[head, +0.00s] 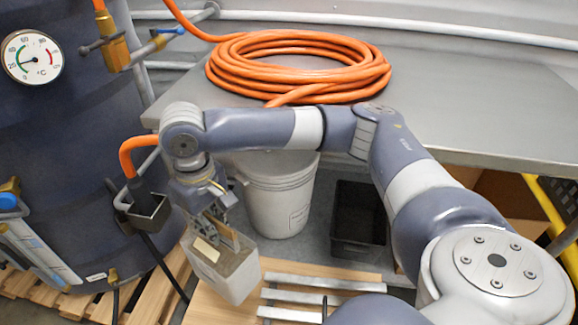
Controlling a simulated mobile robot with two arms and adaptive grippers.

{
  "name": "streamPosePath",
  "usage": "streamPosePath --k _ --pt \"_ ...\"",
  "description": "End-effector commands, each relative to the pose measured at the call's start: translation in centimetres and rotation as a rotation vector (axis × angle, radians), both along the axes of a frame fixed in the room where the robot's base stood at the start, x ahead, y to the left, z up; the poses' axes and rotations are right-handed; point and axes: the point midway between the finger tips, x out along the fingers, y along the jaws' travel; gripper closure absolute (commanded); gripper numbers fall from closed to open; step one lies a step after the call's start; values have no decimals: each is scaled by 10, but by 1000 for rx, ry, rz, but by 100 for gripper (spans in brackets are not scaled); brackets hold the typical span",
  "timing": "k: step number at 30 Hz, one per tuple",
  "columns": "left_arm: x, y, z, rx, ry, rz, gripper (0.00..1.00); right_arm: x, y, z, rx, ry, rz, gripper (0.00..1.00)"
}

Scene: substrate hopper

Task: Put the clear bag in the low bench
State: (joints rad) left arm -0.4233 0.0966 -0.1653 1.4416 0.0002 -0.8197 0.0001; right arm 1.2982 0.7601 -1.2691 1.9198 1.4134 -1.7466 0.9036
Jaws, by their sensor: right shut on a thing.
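My right gripper (216,228) points down at the left of centre and is shut on the top of the clear bag (232,277). The bag is a boxy, greyish, see-through package with a pale label near its top. It hangs slightly tilted in front of the low bench (275,280), which seems to be the light wooden surface with metal slats at the bottom. The bag hides part of the wood's left side; I cannot tell whether they touch. My left gripper is not in view.
A white bucket (278,205) and a black open crate (357,222) stand behind, under a grey table (455,110) carrying a coiled orange hose (300,62). A dark blue tank (70,130) with a gauge (33,57) is at left, on a wooden pallet (30,292).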

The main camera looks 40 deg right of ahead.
Motion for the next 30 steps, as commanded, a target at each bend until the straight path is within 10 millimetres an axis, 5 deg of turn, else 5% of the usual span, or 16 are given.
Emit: streamPosePath --k 15,30 --pt "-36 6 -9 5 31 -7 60 6 53 -32 -13 -5 599 100" --pt "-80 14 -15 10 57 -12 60 -10 110 -67 -14 -3 1169 100"
